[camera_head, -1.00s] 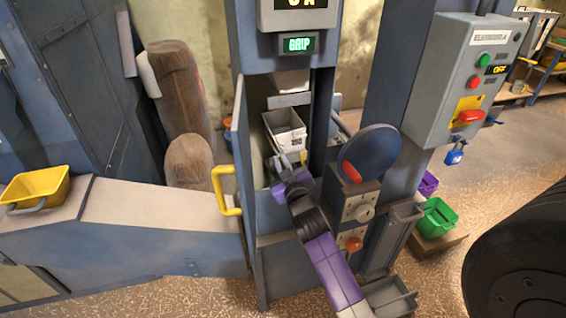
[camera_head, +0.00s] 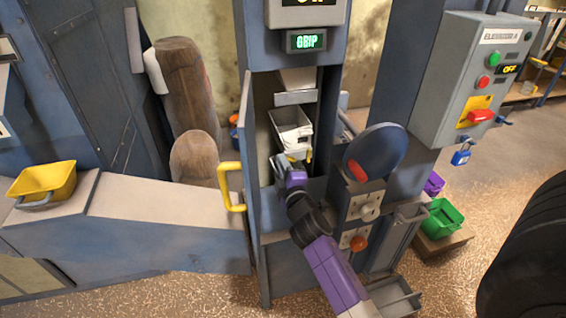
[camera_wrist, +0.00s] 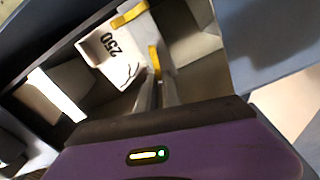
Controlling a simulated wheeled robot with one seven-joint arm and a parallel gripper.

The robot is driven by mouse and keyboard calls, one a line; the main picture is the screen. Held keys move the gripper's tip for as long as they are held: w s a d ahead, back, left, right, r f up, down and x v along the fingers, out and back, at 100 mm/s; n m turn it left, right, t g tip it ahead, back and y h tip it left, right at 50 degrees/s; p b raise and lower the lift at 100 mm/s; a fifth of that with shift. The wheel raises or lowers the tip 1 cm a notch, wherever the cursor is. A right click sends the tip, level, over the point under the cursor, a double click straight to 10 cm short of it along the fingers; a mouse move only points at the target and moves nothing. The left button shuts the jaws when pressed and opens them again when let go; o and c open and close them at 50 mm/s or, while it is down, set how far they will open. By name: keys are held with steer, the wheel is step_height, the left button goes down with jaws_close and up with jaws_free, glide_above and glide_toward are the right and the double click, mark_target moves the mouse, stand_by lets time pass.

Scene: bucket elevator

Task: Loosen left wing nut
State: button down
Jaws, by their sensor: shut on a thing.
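A grey-white bucket (camera_head: 292,120) hangs inside the open elevator casing; the wrist view shows its front (camera_wrist: 112,48) marked 250. My gripper (camera_head: 281,162) reaches in at the bucket's lower left front. In the wrist view my gripper (camera_wrist: 155,92) has its fingers close together at a yellow wing nut (camera_wrist: 154,60), shut on it. This appears to be the left one. A second yellow wing nut (camera_wrist: 130,14) shows farther up in that view and is free; in the head view it is a small yellow spot (camera_head: 309,153) right of my gripper.
The casing door (camera_head: 246,150) with a yellow handle (camera_head: 231,187) stands open at the left. A round blue cover (camera_head: 375,151) is close on the right. The control box (camera_head: 470,80) reads OFF, with a blue padlock (camera_head: 461,157). A yellow bin (camera_head: 42,181) stands far left.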

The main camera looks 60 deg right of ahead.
steer(key=shift+f+n, duration=0.3)
steer(key=shift+n, duration=0.8)
steer(key=c, duration=1.5)
jaws_free()
steer(key=shift+a, duration=0.1)
steer(key=b+v, duration=0.2)
steer(key=v, duration=0.5)
steer(key=shift+s+a, duration=0.2)
steer(key=shift+s, duration=0.05)
